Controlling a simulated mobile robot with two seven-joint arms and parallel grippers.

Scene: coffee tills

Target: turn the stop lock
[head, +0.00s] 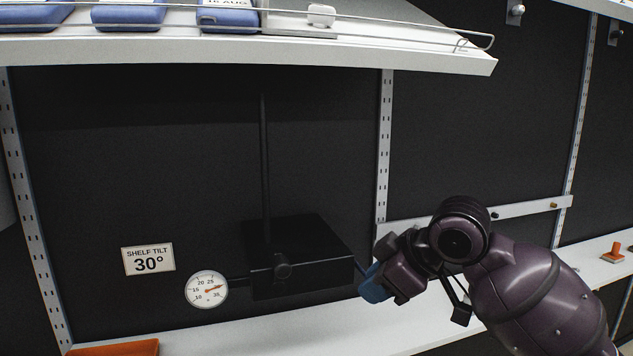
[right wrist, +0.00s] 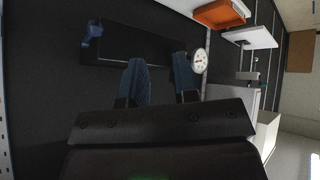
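A black box (head: 300,255) is mounted on the dark back panel under the upper shelf, with a round black knob (head: 282,270) on its front. In the right wrist view the box (right wrist: 150,48) has a small blue lever (right wrist: 92,33) at its left end. No label shows which part is the stop lock. My right gripper (head: 374,288) is at the right end of the box in the head view, its blue fingers partly hidden by its own body. In the right wrist view the fingers (right wrist: 160,78) are apart with nothing visible between them. My left gripper is out of view.
A round dial gauge (head: 207,289) sits left of the box, below a "SHELF TILT 30°" sign (head: 148,259). A thin black rod (head: 264,170) rises from the box. The upper shelf (head: 250,51) overhangs; a white lower shelf (head: 250,335) runs below, with an orange item (head: 115,348).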

